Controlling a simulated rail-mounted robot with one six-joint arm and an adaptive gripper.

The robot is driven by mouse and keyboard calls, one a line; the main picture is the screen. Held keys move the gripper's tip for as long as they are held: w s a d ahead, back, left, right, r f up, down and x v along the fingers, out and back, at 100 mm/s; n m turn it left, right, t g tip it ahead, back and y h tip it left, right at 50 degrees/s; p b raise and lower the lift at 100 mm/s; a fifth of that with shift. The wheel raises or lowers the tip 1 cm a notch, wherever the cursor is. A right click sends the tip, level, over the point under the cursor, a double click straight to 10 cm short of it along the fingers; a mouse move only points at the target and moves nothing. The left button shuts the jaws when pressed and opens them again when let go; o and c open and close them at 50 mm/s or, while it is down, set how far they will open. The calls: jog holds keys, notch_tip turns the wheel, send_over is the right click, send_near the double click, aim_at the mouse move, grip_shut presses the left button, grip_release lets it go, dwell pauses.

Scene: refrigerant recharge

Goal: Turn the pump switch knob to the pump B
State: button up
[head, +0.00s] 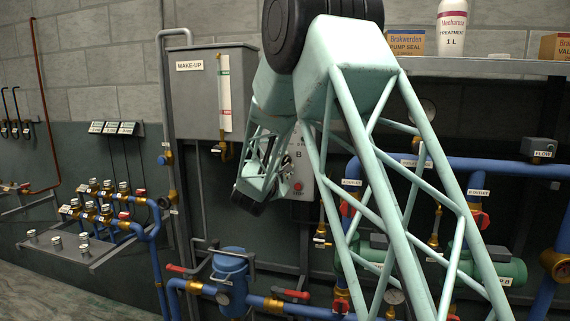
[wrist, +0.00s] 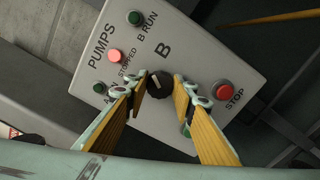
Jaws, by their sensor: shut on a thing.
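The pump switch knob (wrist: 159,85) is a small black round knob with a pale pointer mark, on a light grey control box (wrist: 205,60) marked PUMPS. My gripper (wrist: 161,88) has its two yellow-padded fingers around the knob, one at each side, closed on it. The letter B stands just above the knob in the wrist view; the mark for A is not visible. The STOPPED lamp (wrist: 115,55) glows red. The B RUN lamp (wrist: 134,18) and A RUN lamp (wrist: 101,88) are dark green. In the head view my arm hides most of the box (head: 300,165), including the knob.
A red STOP button (wrist: 222,90) is right of the knob, and a green button (wrist: 186,130) is partly behind a finger. The MAKE-UP tank (head: 195,100) hangs left of the box. Blue pipes (head: 450,165) and a blue vessel (head: 230,275) lie around and below.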

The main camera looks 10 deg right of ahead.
jog(key=shift+m, duration=1.2)
jog(key=o, duration=0.9)
jog(key=shift+s+a, duration=0.1)
jog(key=shift+v, duration=5.85)
jog(key=shift+s, duration=0.1)
